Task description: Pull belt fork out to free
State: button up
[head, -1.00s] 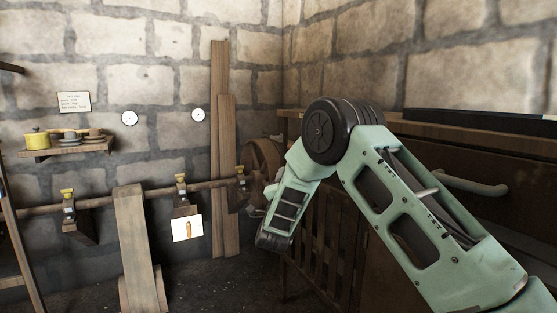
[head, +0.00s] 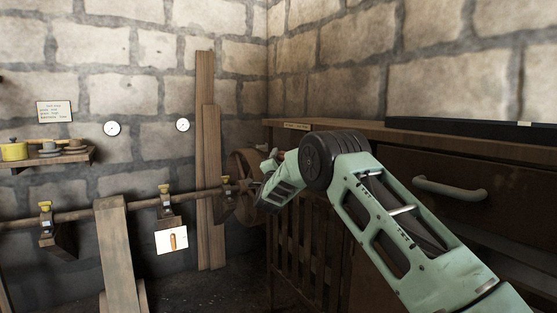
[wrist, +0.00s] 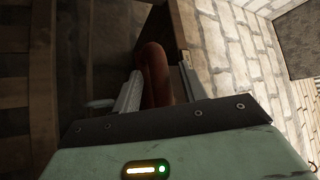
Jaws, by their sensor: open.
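My gripper (head: 266,172) is at the far end of my arm, beside the brown wheel (head: 243,191) on the shaft. In the wrist view, its two pale fingers stand apart. A reddish-brown, rounded, curved piece (wrist: 156,72) shows between the fingers, and I cannot tell whether they touch it. I cannot tell whether this piece is the belt fork or part of the wheel. My gripper and arm hide part of the wheel in the head view. No other belt fork can be clearly made out.
The horizontal shaft (head: 130,207) runs along the wall on brackets with yellow-topped cups. A wide belt (head: 116,245) slopes down from it. A wooden bench (head: 415,165) with a drawer handle (head: 450,190) stands right, and a white card (head: 171,241) hangs below the shaft.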

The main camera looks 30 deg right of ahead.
jog(key=shift+w+d+r, duration=0.25)
jog(key=shift+w+d, duration=0.15)
jog(key=shift+w, duration=0.1)
grip_shut()
jog(key=a+b, duration=0.1)
jog(key=a, duration=0.9)
jog(key=shift+s+b, duration=0.15)
jog(key=shift+b, duration=0.25)
jog(key=shift+a, duration=0.1)
grip_release()
jog(key=shift+a, duration=0.1)
jog(key=v, duration=1.7)
jog(key=shift+s+p, duration=0.25)
jog(key=shift+p, duration=0.15)
